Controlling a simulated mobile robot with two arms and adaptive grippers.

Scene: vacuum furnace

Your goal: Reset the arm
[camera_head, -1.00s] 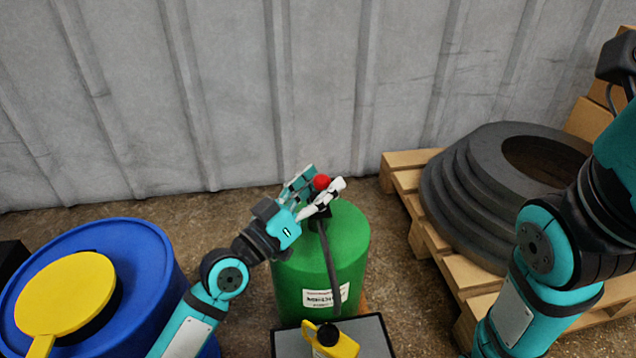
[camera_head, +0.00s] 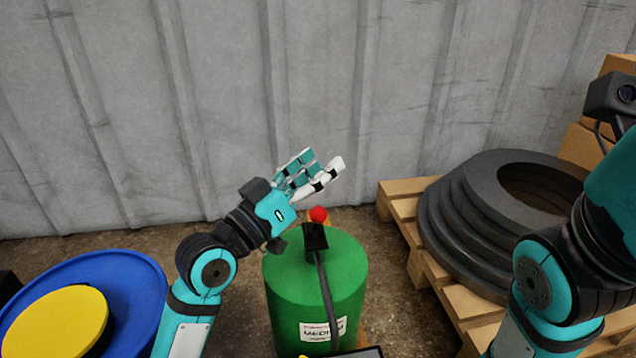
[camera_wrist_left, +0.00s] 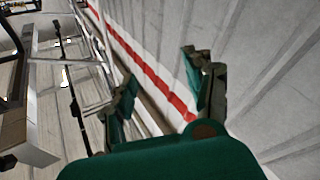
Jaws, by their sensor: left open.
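My left gripper (camera_head: 322,162) is open and empty, raised in front of the grey wall above a green drum (camera_head: 315,285). A red knob (camera_head: 318,214) sits by the black fitting (camera_head: 314,240) on the drum top, just below the fingers and apart from them in the picture. In the left wrist view the two fingers of my left gripper (camera_wrist_left: 162,92) stand apart with nothing between them. My right arm comes in at the right edge; its gripper is out of the frame.
A blue barrel (camera_head: 140,290) with a yellow disc (camera_head: 55,325) stands at the lower left. A wooden pallet (camera_head: 400,203) with stacked dark rings (camera_head: 450,215) is at the right. A corrugated wall (camera_head: 230,100) closes the back.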

